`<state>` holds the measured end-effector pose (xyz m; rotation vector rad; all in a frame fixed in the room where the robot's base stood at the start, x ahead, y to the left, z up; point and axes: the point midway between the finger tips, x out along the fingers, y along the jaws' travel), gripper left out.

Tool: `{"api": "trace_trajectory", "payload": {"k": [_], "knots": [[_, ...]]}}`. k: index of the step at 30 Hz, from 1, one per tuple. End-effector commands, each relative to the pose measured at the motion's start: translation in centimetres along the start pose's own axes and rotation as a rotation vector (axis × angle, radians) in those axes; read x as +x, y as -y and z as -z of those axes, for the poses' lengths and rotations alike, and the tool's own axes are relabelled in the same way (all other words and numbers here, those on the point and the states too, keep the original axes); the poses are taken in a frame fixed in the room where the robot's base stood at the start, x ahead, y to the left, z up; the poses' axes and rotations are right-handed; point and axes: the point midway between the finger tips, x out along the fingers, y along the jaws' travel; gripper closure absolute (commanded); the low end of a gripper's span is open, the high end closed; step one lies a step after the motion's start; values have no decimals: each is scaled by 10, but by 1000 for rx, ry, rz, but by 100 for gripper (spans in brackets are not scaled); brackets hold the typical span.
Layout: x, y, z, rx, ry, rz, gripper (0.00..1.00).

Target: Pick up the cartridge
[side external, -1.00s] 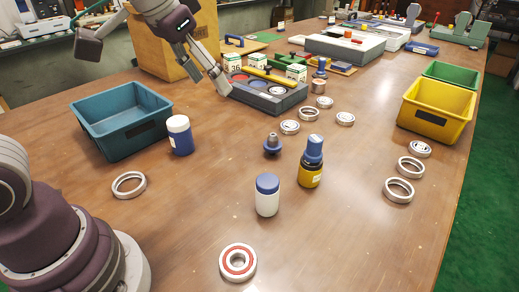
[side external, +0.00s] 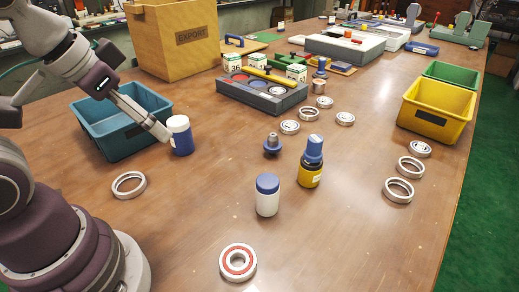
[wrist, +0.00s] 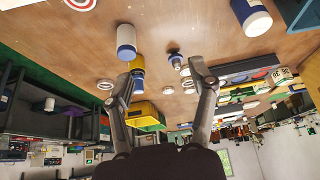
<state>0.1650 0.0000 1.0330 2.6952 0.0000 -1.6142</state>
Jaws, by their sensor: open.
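No part is clearly labelled as the cartridge, and I cannot tell which container it is. A blue container with a white cap (side external: 181,140) stands upright beside the teal bin; it also shows at the upper right of the wrist view (wrist: 252,18). My gripper (side external: 164,137) is open and empty, close to its left side in the side view; contact is unclear. In the wrist view the fingers (wrist: 163,72) are spread, with that container outside them. A white bottle with a blue cap (side external: 267,197) and a yellow bottle with a blue top (side external: 311,165) stand nearer the middle.
The teal bin (side external: 97,112) is behind my gripper. Several bearing rings lie about, including one at left (side external: 129,185) and a red-and-white one in front (side external: 238,262). A small grey-blue part (side external: 272,145) stands mid-table. A grey tray (side external: 262,98) and yellow bin (side external: 437,108) stand farther off.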

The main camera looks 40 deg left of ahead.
Motion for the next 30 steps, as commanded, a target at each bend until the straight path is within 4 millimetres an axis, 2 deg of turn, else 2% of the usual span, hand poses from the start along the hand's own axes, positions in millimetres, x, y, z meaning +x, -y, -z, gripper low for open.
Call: {"api": "trace_trajectory", "payload": {"k": [11,16,25,28,30], "knots": [[0,0,0,0,0,0,42],[0,0,0,0,0,0,22],[0,0,1,8,3,-1,22],[3,-5,11,92,41,-16,22],[10,-12,25,218,94,-40,22]]}}
